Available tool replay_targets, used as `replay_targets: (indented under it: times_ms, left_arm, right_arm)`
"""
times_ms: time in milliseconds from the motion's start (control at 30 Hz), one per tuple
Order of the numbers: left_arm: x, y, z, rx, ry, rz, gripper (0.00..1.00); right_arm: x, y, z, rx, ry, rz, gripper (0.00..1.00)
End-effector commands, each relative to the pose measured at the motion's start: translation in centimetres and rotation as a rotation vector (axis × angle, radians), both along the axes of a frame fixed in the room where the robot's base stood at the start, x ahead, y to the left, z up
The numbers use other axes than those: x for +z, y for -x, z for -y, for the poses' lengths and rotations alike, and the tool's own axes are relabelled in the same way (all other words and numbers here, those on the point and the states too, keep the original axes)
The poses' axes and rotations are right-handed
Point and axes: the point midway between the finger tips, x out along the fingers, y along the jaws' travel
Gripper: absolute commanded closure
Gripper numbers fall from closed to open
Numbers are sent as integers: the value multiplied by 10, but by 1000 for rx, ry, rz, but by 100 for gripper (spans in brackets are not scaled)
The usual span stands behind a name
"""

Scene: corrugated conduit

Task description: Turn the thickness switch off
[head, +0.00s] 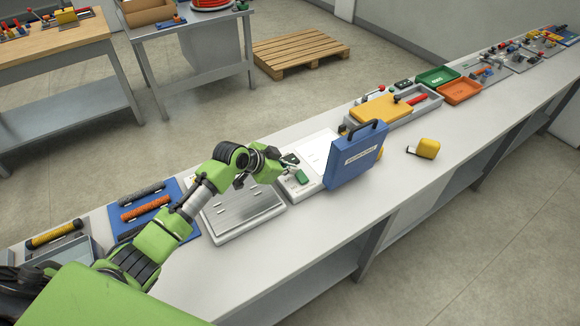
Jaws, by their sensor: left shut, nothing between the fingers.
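My left arm reaches in from the lower left over the long bench. Its gripper (290,161) is shut and empty, above a pale flat device (297,193) on the bench. A small green part (302,177) sits on this device just below the fingertips. I cannot tell whether the fingers touch it. No label reading thickness is legible, and I cannot make out the switch or its position at this size. My right gripper is not in view.
A blue case (355,160) stands upright just right of the device. A metal plate (243,205) lies to its left, under my arm. A yellow tape measure (427,148) lies at right on clear bench. A yellow-lidded box (381,109) and orange tray (460,91) stand farther back.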

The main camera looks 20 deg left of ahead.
Motion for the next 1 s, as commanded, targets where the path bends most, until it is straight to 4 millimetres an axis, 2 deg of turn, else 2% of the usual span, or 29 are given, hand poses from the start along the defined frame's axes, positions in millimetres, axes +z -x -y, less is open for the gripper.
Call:
replay_targets:
  times_ms: [367, 633, 700, 1000]
  left_arm:
    - [-3, -1, -1, 1, 5, -4, 100]
    - [-18, -7, -9, 3, 144, -112, 100]
    - [-13, -5, -6, 1, 145, -114, 100]
    - [-11, -3, -4, 0, 143, -114, 100]
  right_arm:
    - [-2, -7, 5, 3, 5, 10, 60]
    - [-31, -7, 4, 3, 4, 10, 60]
    - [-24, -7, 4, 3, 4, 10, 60]
    - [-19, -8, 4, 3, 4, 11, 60]
